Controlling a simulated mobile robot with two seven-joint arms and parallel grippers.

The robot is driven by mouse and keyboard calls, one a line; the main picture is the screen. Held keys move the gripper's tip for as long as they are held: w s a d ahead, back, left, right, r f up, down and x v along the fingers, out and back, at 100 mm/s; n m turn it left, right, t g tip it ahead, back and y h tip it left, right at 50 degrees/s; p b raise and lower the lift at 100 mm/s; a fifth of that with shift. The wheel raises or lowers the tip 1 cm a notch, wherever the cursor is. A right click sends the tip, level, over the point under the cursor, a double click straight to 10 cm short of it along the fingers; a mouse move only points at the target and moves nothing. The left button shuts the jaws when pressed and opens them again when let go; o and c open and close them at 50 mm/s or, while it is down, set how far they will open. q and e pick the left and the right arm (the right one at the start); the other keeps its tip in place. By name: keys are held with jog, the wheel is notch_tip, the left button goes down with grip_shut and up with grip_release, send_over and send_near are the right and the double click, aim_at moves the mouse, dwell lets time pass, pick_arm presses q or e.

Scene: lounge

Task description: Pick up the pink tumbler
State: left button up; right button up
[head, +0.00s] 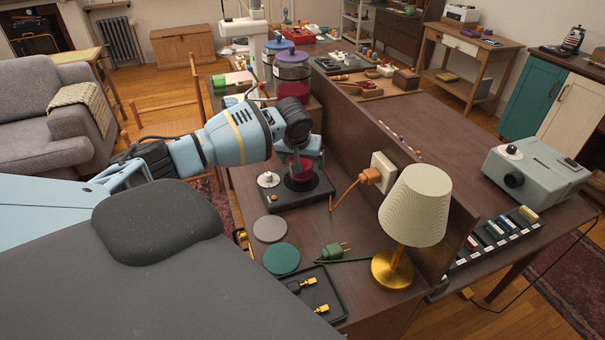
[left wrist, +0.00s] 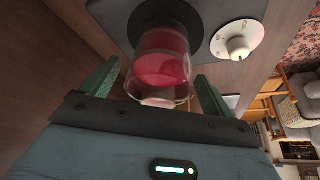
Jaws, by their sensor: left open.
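The pink tumbler (head: 301,170) stands on a round black plate of a dark flat device (head: 292,192) on the brown desk, partly hidden by my left gripper in the head view. In the left wrist view the tumbler (left wrist: 162,62) looks clear-walled with a deep pink-red body. My left gripper (head: 300,152) is directly at the tumbler. In the left wrist view its two green fingers (left wrist: 160,84) are open, one on each side of the tumbler's near end, with gaps visible. My right gripper is in neither view.
A white knob (head: 268,179) sits on the device beside the plate. An upright divider (head: 387,150) with an outlet and orange plug runs along the right. A lamp (head: 415,205), coasters (head: 281,258) and a black tray (head: 322,299) are nearer. Lidded jars (head: 291,78) stand behind.

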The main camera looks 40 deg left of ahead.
pick_arm(q)
jog(key=shift+r, duration=0.1)
jog(key=c, duration=1.3)
jog(key=shift+r, duration=0.15)
jog(key=shift+c, duration=0.2)
